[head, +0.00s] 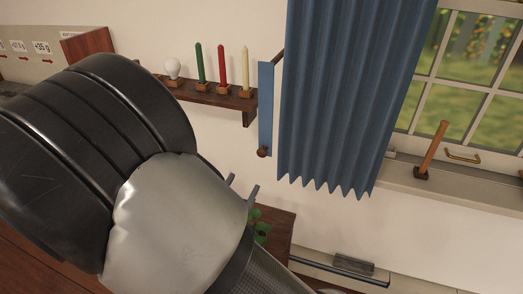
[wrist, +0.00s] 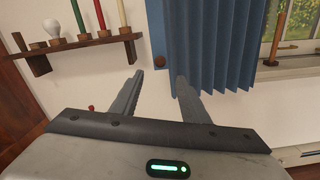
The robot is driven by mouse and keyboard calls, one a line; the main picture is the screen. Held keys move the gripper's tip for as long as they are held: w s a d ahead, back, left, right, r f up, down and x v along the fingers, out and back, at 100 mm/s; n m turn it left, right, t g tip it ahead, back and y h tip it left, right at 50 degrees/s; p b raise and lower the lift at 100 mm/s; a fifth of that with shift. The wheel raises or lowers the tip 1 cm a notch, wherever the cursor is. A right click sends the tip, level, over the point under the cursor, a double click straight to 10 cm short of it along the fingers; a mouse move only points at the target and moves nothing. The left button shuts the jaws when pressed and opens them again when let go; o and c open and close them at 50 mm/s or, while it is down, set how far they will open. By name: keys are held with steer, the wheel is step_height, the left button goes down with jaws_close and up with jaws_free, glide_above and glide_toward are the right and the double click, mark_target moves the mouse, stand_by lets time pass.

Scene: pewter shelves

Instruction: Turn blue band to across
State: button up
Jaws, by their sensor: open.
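The blue band (head: 265,105) stands upright as a narrow flat strip against the wall, just left of the blue curtain (head: 345,100). A round brown wooden knob (head: 263,152) is at its lower end. In the wrist view the band (wrist: 156,30) is at the top middle, with the knob (wrist: 159,60) below it. My gripper (head: 243,185) is open and empty; in the wrist view its fingertips (wrist: 160,76) appear apart, just below the knob. They do not appear to touch the band. The curtain hangs loose in folds.
A wooden wall shelf (head: 215,94) on the left holds a bulb (head: 172,68) and green, red and cream candles. On the right, the windowsill (head: 400,180) bears an upright wooden handle (head: 432,148). A green plant (head: 261,228) is below my gripper. The wall under the band is bare.

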mark_target(262, 154)
steer(key=b+x, duration=0.1)
steer(key=x, duration=1.3)
steer(key=shift+w+d, duration=0.15)
steer(key=shift+w, duration=0.2)
jaws_close()
steer(key=shift+d+r, duration=0.1)
